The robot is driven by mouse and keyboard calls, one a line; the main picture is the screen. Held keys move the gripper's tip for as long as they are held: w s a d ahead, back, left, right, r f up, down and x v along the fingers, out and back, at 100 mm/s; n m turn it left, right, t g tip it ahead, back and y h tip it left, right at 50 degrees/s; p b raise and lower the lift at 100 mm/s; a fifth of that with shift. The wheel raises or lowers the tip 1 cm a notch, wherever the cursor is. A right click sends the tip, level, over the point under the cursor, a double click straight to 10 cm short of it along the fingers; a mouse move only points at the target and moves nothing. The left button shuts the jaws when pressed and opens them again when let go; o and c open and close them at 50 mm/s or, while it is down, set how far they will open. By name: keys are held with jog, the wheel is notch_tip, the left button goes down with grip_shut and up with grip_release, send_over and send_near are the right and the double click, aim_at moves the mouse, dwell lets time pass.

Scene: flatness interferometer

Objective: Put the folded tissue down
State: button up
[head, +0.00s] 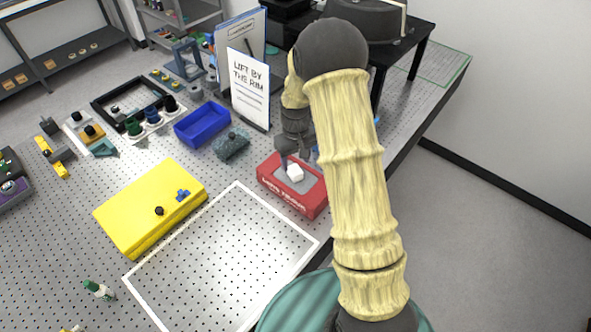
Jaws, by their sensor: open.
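The folded tissue (295,172) is a small white block in the head view. It appears to sit on the grey top of a red holder (314,207) with white lettering on its front, though contact is hard to judge. My gripper (287,161) is open, at the upper left edge of the tissue and very close to it. My arm comes in from the right and partly hides the gripper and the area behind it. The fingertips are small and dark, so their exact gap to the tissue cannot be told.
A white-outlined area (238,184) of the perforated table is empty in front of the holder. A sign (249,92) stands behind.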

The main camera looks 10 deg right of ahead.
aim_at(295, 170)
notch_tip(295, 170, up, 6)
jog(key=b, duration=0.1)
jog(key=shift+r+b, duration=0.25)
jog(key=shift+b, duration=0.1)
jog(key=s+r+m+t, duration=0.1)
jog(key=s+r, duration=0.1)
jog(key=s, duration=0.8)
jog(key=s+r+m+t, duration=0.1)
jog(key=s+r, duration=0.1)
jog(key=s, duration=0.8)
jog(key=shift+s+r+m+t, duration=0.3)
jog(key=shift+s, duration=0.15)
jog(key=shift+c, duration=0.2)
